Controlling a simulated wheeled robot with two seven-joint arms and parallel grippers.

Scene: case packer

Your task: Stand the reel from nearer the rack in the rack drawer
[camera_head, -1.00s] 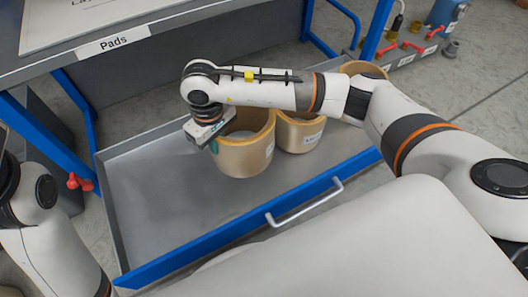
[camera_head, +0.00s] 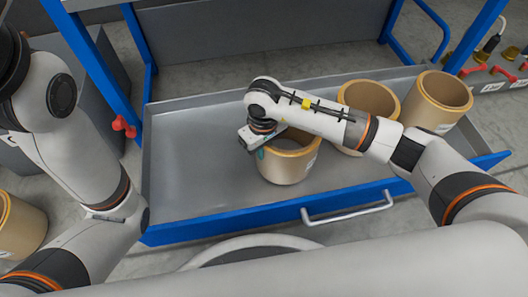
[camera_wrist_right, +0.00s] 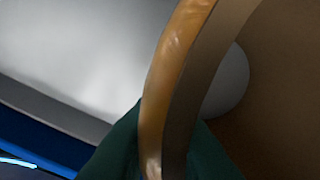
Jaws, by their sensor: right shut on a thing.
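My right gripper (camera_head: 256,146) is shut on the left part of the rim of a tan, hollow reel (camera_head: 287,168). The reel is upright inside the open grey drawer (camera_head: 195,180) with a blue front, near the middle. In the right wrist view the reel wall (camera_wrist_right: 170,80) runs between the dark green fingertips (camera_wrist_right: 158,155). I cannot tell whether the reel's base touches the drawer floor. A second upright reel (camera_head: 350,98) stands in the drawer to its right, partly hidden by my right arm. My left arm shows at the left, but its gripper is out of view.
Another reel (camera_head: 440,100) stands at the drawer's right end; I cannot tell whether it is inside. One more reel (camera_head: 22,228) is at the left edge. The drawer's left part is bare. A handle (camera_head: 348,208) juts from its front. Blue rack posts (camera_head: 139,45) rise behind.

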